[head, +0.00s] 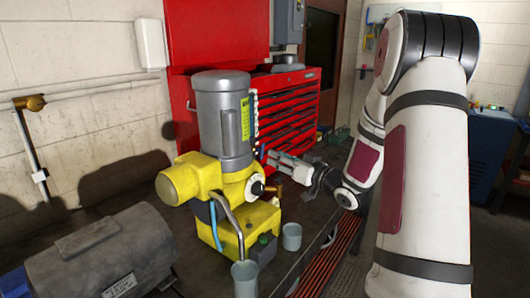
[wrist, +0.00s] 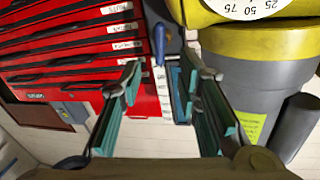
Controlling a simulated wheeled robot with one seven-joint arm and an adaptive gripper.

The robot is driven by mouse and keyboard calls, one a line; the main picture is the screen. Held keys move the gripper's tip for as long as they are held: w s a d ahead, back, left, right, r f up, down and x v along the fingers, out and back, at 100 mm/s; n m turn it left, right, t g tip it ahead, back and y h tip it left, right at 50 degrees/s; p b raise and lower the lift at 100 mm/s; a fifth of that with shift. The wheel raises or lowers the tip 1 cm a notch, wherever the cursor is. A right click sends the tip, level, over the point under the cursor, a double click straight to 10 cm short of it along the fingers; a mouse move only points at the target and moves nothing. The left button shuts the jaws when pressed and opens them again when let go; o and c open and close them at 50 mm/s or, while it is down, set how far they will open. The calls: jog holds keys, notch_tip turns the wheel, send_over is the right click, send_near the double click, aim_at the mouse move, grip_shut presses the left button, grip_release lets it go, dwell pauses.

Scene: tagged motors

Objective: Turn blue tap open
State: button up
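The blue tap (wrist: 160,44) shows in the wrist view as a small upright blue handle, just beyond the fingertips and roughly between them. In the head view its small blue part (head: 262,152) sits beside the grey motor (head: 222,120) on the yellow pump (head: 190,180), partly hidden by my fingers. My gripper (wrist: 172,76) is open, its teal-padded fingers spread apart with nothing held. In the head view my gripper (head: 275,158) reaches in from the right, close to the pump. I cannot tell whether a finger touches the tap.
A red tool chest (head: 290,105) stands behind the pump. A grey motor (head: 100,260) lies at the front left. A dial (wrist: 245,6) is at the top right of the wrist view.

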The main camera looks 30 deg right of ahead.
aim_at(260, 151)
jog(key=w+a, duration=0.1)
jog(key=w, duration=0.6)
jog(key=shift+c, duration=0.6)
grip_shut()
